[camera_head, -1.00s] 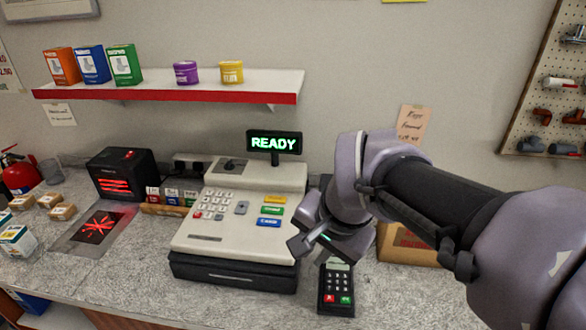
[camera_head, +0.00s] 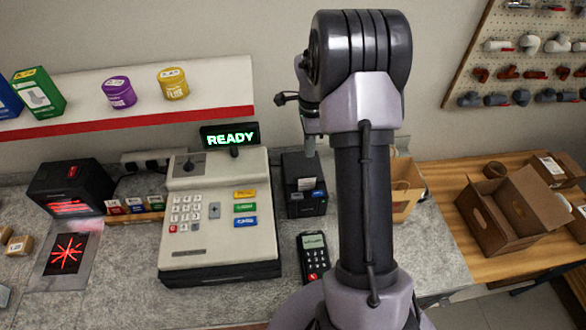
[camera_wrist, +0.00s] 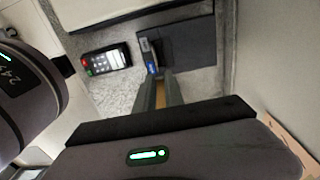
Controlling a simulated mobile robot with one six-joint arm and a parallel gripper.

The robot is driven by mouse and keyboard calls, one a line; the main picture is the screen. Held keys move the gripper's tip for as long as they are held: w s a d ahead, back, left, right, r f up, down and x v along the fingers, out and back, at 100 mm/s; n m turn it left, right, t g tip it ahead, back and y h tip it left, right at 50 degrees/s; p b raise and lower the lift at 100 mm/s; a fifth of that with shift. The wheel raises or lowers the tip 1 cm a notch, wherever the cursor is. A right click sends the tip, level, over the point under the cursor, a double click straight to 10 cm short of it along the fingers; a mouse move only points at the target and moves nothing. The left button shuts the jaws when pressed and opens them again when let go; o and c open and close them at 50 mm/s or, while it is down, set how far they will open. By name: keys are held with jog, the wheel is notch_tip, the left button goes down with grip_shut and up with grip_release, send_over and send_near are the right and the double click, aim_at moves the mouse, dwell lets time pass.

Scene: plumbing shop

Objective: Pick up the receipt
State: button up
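A black receipt printer (camera_head: 306,204) stands on the counter right of the cash register. A small white paper slip, which looks like the receipt (camera_head: 306,184), shows at its front. In the wrist view the printer (camera_wrist: 188,42) is a dark box ahead of my fingers, with a narrow pale and blue strip along its left edge; I cannot tell whether this strip is the receipt. My gripper (camera_wrist: 158,74) points down toward the printer, open, with a gap between its fingers and nothing held. In the head view my gripper (camera_head: 309,152) is above the printer, partly hidden by my arm.
The cash register (camera_head: 220,215) stands left of the printer. A card terminal (camera_head: 313,258) lies in front. The shelf (camera_head: 130,115) hangs above the register. Open cardboard boxes (camera_head: 510,215) are on the wooden bench.

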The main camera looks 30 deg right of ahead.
send_over(307, 182)
jog(key=s, duration=0.2)
notch_tip(307, 182, down, 5)
jog(key=f, duration=0.3)
jog(key=w+f+p, duration=0.1)
jog(key=f, duration=0.3)
jog(key=w+f, duration=0.1)
jog(key=f, duration=0.2)
jog(key=shift+w+f+p, duration=0.2)
jog(key=shift+f+p, duration=0.15)
jog(key=shift+f, duration=0.05)
jog(key=shift+s+r, duration=0.1)
jog(key=shift+s, duration=0.1)
jog(key=shift+c, duration=0.6)
jog(key=shift+w, duration=0.1)
grip_shut()
